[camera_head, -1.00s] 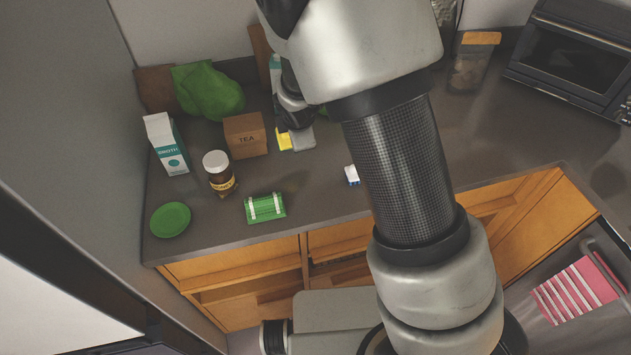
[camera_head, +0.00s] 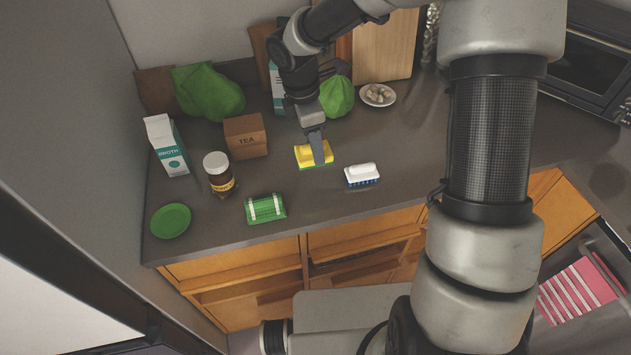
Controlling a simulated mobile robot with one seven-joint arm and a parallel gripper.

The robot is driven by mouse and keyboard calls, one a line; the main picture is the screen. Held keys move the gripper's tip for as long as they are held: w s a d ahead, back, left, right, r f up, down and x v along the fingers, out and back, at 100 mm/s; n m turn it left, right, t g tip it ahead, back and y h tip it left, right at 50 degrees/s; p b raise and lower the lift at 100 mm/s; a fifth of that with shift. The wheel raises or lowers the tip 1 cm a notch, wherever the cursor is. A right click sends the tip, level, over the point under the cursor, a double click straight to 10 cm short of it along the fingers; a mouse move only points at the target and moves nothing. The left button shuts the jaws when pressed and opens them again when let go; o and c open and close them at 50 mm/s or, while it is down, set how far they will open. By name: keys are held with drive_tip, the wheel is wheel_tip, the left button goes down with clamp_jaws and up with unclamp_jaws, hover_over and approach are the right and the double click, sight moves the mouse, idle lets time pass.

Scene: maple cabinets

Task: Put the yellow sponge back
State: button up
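The yellow sponge (camera_head: 302,152), with a green underside, is at the middle of the dark counter. My gripper (camera_head: 318,150) comes down over it from above, and its near finger lies across the sponge's front side. The far finger is hidden. The gripper looks shut on the sponge, which has moved along with it. I cannot tell whether the sponge is touching the counter or slightly above it.
A white-and-blue brush (camera_head: 362,174) lies right of the sponge. A green striped bundle (camera_head: 265,208), honey jar (camera_head: 219,174), tea box (camera_head: 246,136) and broth carton (camera_head: 166,145) stand left. A green vegetable (camera_head: 338,97) and small plate (camera_head: 378,95) are behind.

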wheel_tip(320, 180, down, 10)
drive_tip(key=shift+s+d+r, duration=0.15)
drive_tip(key=o, duration=1)
drive_tip(key=r, duration=0.4)
drive_tip(key=a+r, duration=0.1)
drive_tip(key=r, duration=0.7)
drive_tip(key=shift+s+a, duration=0.2)
drive_tip(key=shift+a, duration=0.2)
